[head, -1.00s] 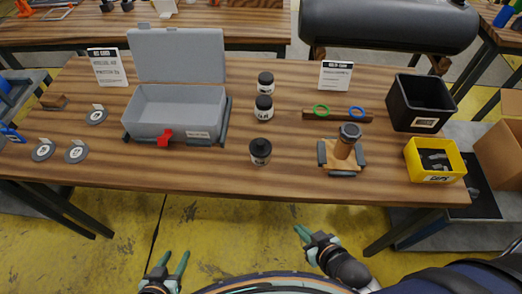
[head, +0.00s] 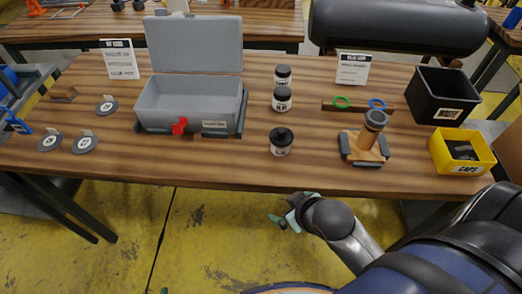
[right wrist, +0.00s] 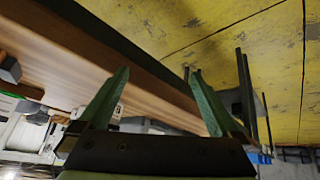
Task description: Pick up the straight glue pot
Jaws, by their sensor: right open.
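Several dark-lidded pots stand upright on the wooden table. The front pot (head: 281,142) has a pale label and a small knob on its lid. Behind it are a middle pot (head: 282,99) and a back pot (head: 283,75), both labelled. I cannot tell from the labels which is the straight glue pot. My right gripper (head: 284,221) is in front of the table's near edge, apart from the pots. In the right wrist view its green fingers (right wrist: 157,76) are spread and nothing is held between them. Of my left gripper only a green tip (head: 164,291) shows.
An open grey case (head: 190,103) stands left of the pots. Right of them are a wooden stand (head: 372,146) with a dark-topped post, a yellow caps box (head: 462,151) and a black waste bin (head: 443,96). Bare tabletop (head: 235,165) surrounds the front pot.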

